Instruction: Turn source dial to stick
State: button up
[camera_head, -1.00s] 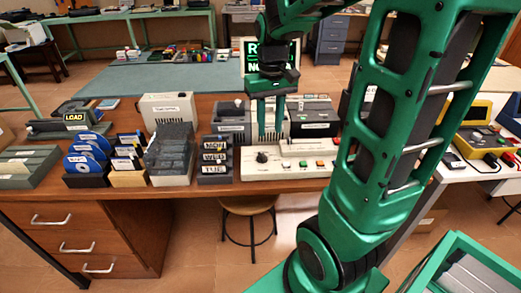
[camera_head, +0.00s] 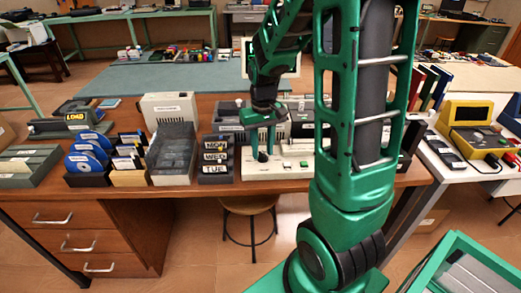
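A white control panel (camera_head: 280,173) lies on the wooden desk, with a black dial (camera_head: 262,157) at its left end and small coloured buttons (camera_head: 304,164) to the right. The dial's markings are too small to read, so I cannot tell which setting it points to. My gripper (camera_head: 263,153) points down over the dial. Its two green fingers are apart, one to each side of the dial in the picture. I cannot tell whether they touch it.
Day-labelled blocks (camera_head: 215,160) stand close to the panel's left. Further left are a grey sorter (camera_head: 172,155) and blue discs (camera_head: 88,155). Grey equipment boxes (camera_head: 229,115) stand behind the panel. My arm hides the panel's right end. A yellow device (camera_head: 470,125) sits on the white table at right.

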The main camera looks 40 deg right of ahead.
jog(key=shift+f, duration=0.3)
grip_shut()
